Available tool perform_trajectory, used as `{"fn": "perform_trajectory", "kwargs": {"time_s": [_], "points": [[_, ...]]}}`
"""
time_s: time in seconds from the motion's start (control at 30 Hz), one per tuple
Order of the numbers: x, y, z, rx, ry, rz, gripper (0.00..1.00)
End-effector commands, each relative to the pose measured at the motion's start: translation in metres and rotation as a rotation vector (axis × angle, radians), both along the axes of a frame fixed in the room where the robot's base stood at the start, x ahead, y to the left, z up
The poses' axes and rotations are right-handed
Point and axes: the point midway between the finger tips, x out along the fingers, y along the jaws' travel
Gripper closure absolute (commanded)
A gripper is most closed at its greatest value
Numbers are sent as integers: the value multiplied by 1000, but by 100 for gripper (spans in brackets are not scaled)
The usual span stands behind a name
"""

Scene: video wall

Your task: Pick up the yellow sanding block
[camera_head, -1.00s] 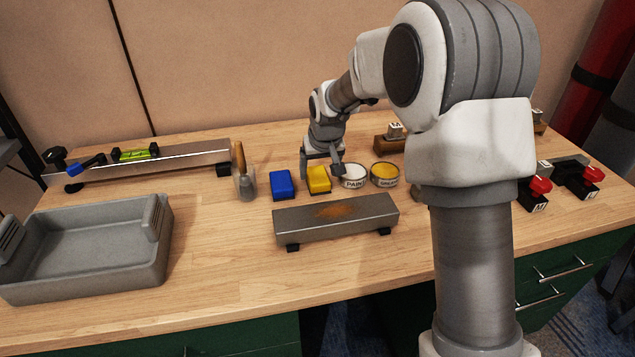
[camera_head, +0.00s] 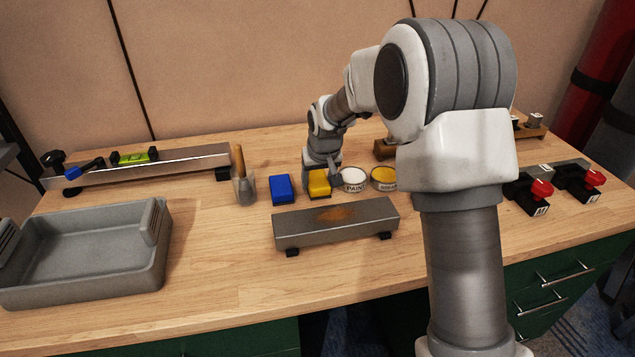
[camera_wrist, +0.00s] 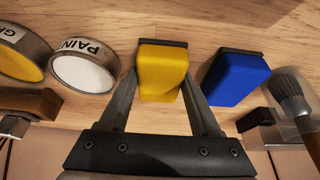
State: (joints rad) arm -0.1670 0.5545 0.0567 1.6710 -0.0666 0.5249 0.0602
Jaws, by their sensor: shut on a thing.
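The yellow sanding block (camera_head: 319,184) stands on the wooden bench between the blue block and the paint tin. In the wrist view the yellow block (camera_wrist: 162,72) has a dark base layer along its far edge. My gripper (camera_head: 322,180) is down at the block from behind. In the wrist view my gripper's two fingers (camera_wrist: 160,92) lie on either side of the yellow block and are shut on it. The block looks still at bench level; I cannot tell whether it is clear of the surface.
A blue block (camera_head: 282,189) stands close on the left, with a brush (camera_head: 243,188) beyond it. A white paint tin (camera_head: 352,179) and a yellow tin (camera_head: 384,177) are close on the right. A rusty metal bar (camera_head: 335,222) lies in front. A grey tray (camera_head: 90,258) is at left.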

Motion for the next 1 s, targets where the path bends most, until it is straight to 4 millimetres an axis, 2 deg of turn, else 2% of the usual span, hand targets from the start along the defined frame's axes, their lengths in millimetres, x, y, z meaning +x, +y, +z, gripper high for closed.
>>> {"fn": "perform_trajectory", "kwargs": {"time_s": [0.27,0.43,0.5,0.8,1.0], "points": [[0,0,18,0,-1,0,90],[1,0,49,1,-4,0,90],[-5,-17,53,1,-2,-7,90],[-27,-72,88,0,-1,-5,90],[-36,-96,103,0,-1,-3,90]]}}
